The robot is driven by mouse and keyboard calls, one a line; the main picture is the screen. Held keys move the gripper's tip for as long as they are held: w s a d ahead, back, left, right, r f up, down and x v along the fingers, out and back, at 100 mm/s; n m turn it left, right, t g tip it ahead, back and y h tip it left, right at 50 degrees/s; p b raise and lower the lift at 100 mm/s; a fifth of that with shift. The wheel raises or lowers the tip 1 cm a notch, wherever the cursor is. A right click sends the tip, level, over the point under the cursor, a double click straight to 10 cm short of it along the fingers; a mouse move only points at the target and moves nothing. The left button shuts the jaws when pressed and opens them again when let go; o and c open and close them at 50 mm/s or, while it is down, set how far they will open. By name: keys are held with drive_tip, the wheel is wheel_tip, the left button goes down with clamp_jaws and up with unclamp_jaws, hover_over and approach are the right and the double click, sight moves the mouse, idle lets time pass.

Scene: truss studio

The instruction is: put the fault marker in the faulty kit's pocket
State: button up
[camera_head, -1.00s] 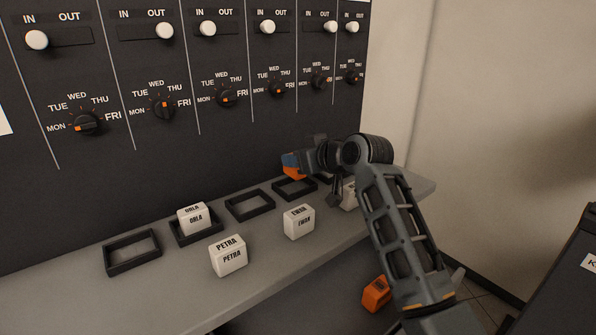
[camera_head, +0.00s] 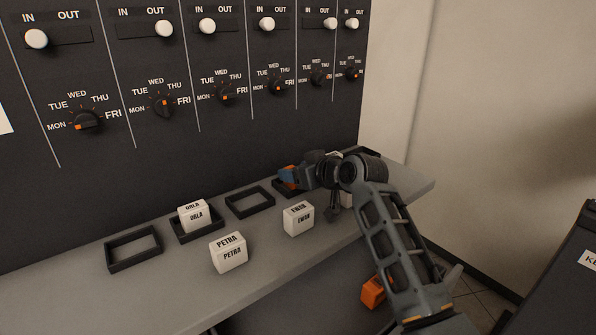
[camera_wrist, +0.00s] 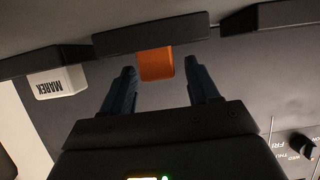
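The fault marker appears to be the orange block (camera_wrist: 156,64). In the wrist view its lower part is hidden behind the wall of a black pocket frame (camera_wrist: 150,36), so it seems to stand within the pocket. My gripper (camera_wrist: 159,64) has its two fingers apart, one on each side of the block, with a visible gap to both. In the head view my gripper (camera_head: 290,177) is low over the fourth pocket from the left and hides much of it. The marker's base is not visible.
The ORLA block (camera_head: 195,215) sits in the second pocket; the first (camera_head: 132,250) and third (camera_head: 250,203) pockets are empty. PETRA (camera_head: 229,254) and EWAN (camera_head: 298,219) blocks stand on the shelf. A MAREK block (camera_wrist: 57,82) is beside my gripper. The dial panel (camera_head: 200,150) rises behind.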

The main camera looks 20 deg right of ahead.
drive_tip(key=shift+r, duration=0.15)
drive_tip(key=b+v, duration=0.1)
drive_tip(key=v, duration=1.1)
idle(1.2)
